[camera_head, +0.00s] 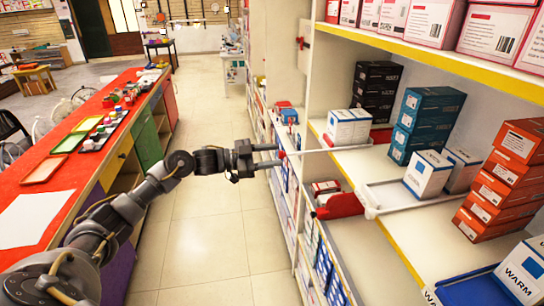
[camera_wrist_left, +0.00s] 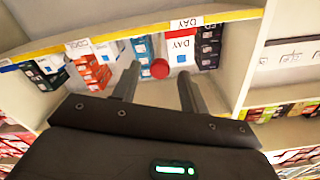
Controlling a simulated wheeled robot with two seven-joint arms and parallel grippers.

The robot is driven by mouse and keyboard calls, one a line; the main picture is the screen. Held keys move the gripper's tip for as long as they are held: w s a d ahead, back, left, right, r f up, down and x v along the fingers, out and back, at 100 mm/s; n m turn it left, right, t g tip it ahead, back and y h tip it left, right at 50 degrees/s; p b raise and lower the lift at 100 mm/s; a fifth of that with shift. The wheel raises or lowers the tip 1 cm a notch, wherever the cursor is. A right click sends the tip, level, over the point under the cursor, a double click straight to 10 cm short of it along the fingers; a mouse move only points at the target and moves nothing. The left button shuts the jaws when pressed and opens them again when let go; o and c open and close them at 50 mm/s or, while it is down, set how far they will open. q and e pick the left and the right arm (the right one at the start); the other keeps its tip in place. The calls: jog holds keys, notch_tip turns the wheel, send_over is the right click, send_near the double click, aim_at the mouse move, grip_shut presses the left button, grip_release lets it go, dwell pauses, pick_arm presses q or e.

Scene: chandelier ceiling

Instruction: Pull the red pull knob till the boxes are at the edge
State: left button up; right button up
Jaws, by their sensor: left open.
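The red pull knob (camera_head: 282,154) is at the shelf's front edge, on the end of a thin white rod (camera_head: 320,150) running back into the shelf. White-and-blue boxes (camera_head: 349,127) stand on the shelf beside that rod, with a red plate behind them. My left gripper (camera_head: 277,156) is open, reaching toward the shelf with its fingers either side of the knob. In the left wrist view, the knob (camera_wrist_left: 160,68) shows as a red disc between the two open fingers (camera_wrist_left: 158,92). Whether a finger touches the knob, I cannot tell. My right gripper is not in view.
A second red pull piece (camera_head: 341,206) juts from the shelf edge nearer me. Teal boxes (camera_head: 425,120) and orange boxes (camera_head: 505,175) are stacked farther right. A red-topped counter (camera_head: 45,195) lies left, with clear tiled floor (camera_head: 205,240) between.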

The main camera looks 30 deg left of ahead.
pick_arm(q)
jog(key=b+v, duration=0.4)
jog(key=v, duration=0.6)
jog(key=shift+s+a, duration=0.2)
